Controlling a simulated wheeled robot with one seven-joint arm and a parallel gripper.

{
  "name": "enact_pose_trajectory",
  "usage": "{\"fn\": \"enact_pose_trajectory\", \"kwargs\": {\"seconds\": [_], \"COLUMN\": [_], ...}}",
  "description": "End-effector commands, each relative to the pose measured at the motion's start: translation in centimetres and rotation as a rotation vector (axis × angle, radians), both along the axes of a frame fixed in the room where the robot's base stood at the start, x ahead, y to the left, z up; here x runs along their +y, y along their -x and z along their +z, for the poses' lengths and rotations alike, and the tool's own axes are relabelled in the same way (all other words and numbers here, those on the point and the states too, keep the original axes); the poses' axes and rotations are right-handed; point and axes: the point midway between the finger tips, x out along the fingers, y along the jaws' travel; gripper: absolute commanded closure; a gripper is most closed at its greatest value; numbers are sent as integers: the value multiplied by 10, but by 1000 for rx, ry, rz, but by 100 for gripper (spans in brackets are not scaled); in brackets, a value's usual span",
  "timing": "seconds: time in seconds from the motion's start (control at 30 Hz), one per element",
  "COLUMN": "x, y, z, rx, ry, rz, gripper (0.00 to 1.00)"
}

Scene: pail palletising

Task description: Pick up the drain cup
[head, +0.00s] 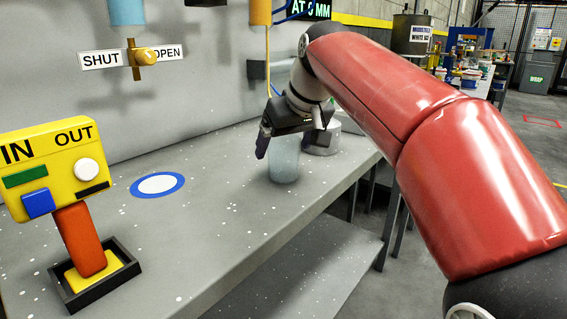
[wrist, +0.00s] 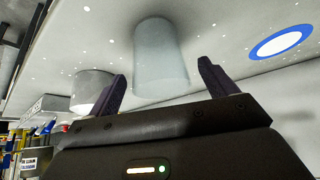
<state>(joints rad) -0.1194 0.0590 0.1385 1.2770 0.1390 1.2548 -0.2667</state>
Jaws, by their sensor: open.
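The drain cup (head: 285,163) is a translucent pale grey-blue cup standing upright on the grey bench, near its front edge. In the wrist view the cup (wrist: 160,60) appears between my two dark fingers, mostly beyond their tips. My gripper (head: 288,138) is open and empty, at about the height of the cup's upper part in the head view. I cannot tell whether either finger touches the cup.
A round metal container (head: 322,140) stands close behind the cup to the right. A blue-ringed white disc (head: 157,185) marks the bench to the left. A yellow IN/OUT button box (head: 55,168) stands front left. A brass valve handle (head: 146,56) is on the wall. The bench between is clear.

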Motion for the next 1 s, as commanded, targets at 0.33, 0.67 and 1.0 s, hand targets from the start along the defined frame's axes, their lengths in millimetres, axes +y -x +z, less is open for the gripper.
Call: {"fn": "enact_pose_trajectory", "kwargs": {"seconds": [0.33,0.67,1.0], "x": [6,6,6], "y": [-10,-10,-10], "z": [-18,-18,-18], "rx": [0,-1,-1], "ry": [1,0,0], "rz": [-1,-1,-1], "gripper": [16,48,65]}}
